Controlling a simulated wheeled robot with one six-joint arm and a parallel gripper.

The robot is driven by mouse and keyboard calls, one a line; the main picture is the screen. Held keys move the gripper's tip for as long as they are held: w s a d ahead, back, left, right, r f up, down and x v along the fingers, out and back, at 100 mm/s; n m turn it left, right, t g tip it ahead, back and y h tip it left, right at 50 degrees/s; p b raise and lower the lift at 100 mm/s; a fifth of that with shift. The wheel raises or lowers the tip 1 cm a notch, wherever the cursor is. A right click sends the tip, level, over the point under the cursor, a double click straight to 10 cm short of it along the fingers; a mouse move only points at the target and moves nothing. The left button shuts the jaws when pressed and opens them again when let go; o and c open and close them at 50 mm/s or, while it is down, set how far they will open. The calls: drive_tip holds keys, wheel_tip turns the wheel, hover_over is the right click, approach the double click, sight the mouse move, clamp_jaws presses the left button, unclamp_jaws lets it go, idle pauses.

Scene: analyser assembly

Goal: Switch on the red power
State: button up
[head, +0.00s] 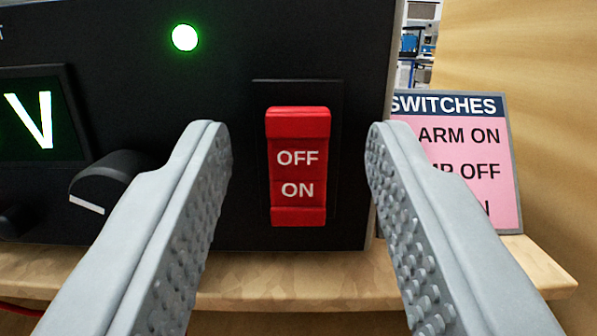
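The red power switch (297,174) is a red rocker on the black front panel of a device (225,60). It bears the word OFF above the word ON. My gripper (295,140) is open and empty. Its two grey, studded fingers stand left and right of the switch, apart from it. I cannot tell how far the tips are from the panel.
A green lamp (185,38) is lit above left. A green display (42,118) and a black knob (113,182) are at left, near the left finger. A pink SWITCHES sign (485,150) stands right, partly behind the right finger. A wooden shelf (290,278) runs below the panel.

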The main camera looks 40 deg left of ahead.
drive_tip(key=r+v, duration=0.3)
drive_tip(key=v, duration=1.1)
drive_tip(key=shift+s+d+f, duration=0.2)
drive_tip(key=shift+s+d, duration=0.1)
drive_tip(key=shift+s, duration=0.15)
drive_tip(key=w+a, duration=0.3)
drive_tip(key=w, duration=0.1)
drive_tip(key=w+a+g+h, duration=0.1)
drive_tip(key=w+a, duration=0.2)
drive_tip(key=w, duration=0.1)
drive_tip(key=w+a+g, duration=0.1)
drive_tip(key=w+a, duration=0.1)
drive_tip(key=w, duration=0.2)
drive_tip(key=shift+a+r+h, duration=0.3)
drive_tip(key=shift+a, duration=0.1)
